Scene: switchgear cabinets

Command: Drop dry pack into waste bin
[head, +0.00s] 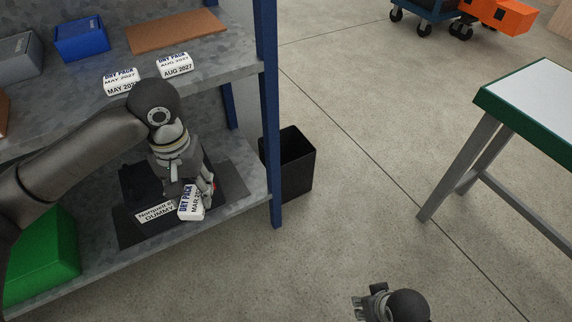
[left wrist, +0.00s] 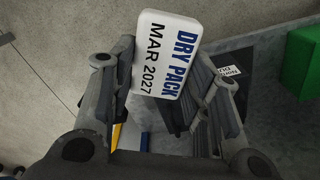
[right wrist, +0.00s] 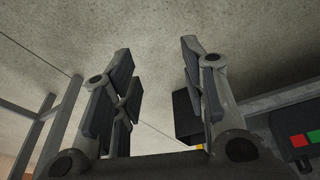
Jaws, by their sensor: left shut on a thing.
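A white dry pack (head: 190,203) labelled MAR 2027 is held between the fingers of my left gripper (head: 197,190), above the lower shelf. The left wrist view shows this dry pack (left wrist: 165,55) between the two fingers. The black waste bin (head: 288,163) stands on the floor just right of the shelf's blue post, and its top is open. My left gripper is to the left of the bin. My right gripper (head: 366,303) is low at the bottom edge of the head view; the right wrist view shows its fingers (right wrist: 160,95) apart and empty.
Two more dry packs, MAY 2027 (head: 121,81) and AUG 2027 (head: 175,65), lie on the upper shelf. A blue post (head: 270,120) stands between my left gripper and the bin. A green box (head: 45,255) sits lower left. A table (head: 530,100) stands right; open floor lies between.

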